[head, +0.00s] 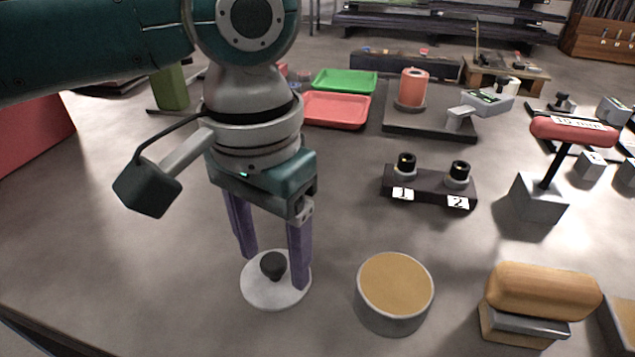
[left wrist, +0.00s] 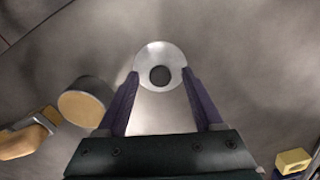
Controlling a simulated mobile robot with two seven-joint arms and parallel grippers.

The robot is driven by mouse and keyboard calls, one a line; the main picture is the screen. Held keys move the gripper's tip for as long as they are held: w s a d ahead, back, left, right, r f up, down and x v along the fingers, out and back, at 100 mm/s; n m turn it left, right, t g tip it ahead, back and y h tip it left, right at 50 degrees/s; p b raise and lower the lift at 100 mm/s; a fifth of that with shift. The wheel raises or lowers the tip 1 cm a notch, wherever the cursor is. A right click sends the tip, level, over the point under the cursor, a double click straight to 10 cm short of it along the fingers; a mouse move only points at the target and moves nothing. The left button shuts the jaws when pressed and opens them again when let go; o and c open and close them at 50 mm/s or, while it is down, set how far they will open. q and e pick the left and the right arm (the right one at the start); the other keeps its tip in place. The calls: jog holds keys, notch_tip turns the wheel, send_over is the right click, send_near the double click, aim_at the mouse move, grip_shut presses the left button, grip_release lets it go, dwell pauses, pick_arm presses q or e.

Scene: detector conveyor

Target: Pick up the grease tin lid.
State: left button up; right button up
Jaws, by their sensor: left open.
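The grease tin lid (head: 262,294) is a flat pale disc with a dark round knob (head: 273,265) in its middle. It lies on the table at the lower left of centre in the head view. In the left wrist view the lid (left wrist: 150,58) is just ahead of the fingers. My left gripper (head: 272,268) points down over the lid, open, with its purple fingers on either side of the knob and not closed on it. Whether the fingertips touch the disc I cannot tell. The open grease tin (head: 392,310), filled with tan grease, stands right of the lid. My right gripper is not in view.
A wooden-handled block (head: 540,295) stands at the lower right. A dark holder (head: 428,192) with labels 1 and 2 is behind the tin. A red tray (head: 335,110) and green tray (head: 345,80) lie farther back. The table around the lid is clear.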

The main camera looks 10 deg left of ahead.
pick_arm(q)
jog(key=shift+f, duration=0.25)
grip_shut()
dwell(0.3)
